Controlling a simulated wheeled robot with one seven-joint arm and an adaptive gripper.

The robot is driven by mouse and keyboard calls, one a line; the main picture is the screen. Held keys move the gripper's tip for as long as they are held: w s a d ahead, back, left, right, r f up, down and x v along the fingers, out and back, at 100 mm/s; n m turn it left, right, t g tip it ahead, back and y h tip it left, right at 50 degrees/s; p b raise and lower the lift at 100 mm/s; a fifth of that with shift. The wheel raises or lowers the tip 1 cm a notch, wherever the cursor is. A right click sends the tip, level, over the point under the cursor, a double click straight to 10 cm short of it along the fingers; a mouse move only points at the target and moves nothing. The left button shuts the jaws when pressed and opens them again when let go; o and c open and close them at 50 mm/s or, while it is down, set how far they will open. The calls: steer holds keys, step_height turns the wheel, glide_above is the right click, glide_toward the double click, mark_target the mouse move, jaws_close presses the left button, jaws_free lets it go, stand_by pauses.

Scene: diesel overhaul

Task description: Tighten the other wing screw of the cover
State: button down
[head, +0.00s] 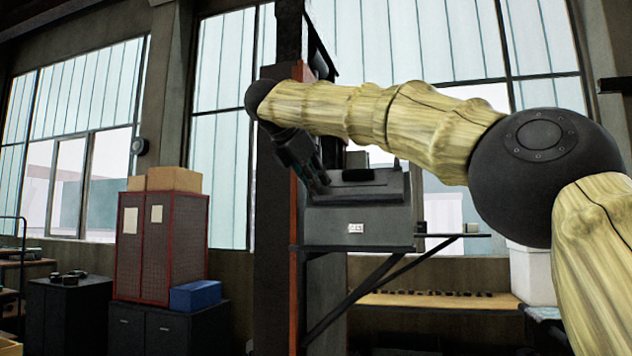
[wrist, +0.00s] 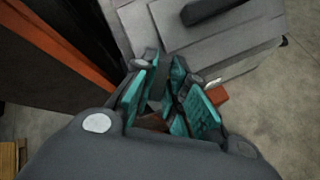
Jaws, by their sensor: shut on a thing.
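The grey box with its cover (head: 360,222) sits on a bracket on the column. Its cover has a black handle (head: 358,175), which also shows at the top of the wrist view (wrist: 208,10). My gripper (head: 320,182) points down at the left end of the cover. In the wrist view its teal-padded fingers (wrist: 167,85) are closed in around something small and dark at the cover's edge. I take this to be the wing screw, but the fingers hide most of it. A small upright piece (head: 397,164) stands at the cover's right end, too small to identify surely.
A dark column with an orange edge (head: 294,235) stands just left of the box. Diagonal brackets (head: 345,300) run below it. A red cabinet (head: 160,250) with a blue bin (head: 195,295) stands at left. A bench (head: 440,300) with small parts is behind.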

steer(key=shift+f+m+g, duration=0.1)
steer(key=shift+m+g, duration=0.4)
steer(key=shift+m, duration=0.8)
steer(key=m+g, duration=0.1)
steer(key=m, duration=0.2)
steer(key=shift+a+h+p, duration=0.1)
steer(key=shift+h+p, duration=0.3)
steer(key=shift+m, duration=0.9)
steer(key=c, duration=1.3)
jaws_free()
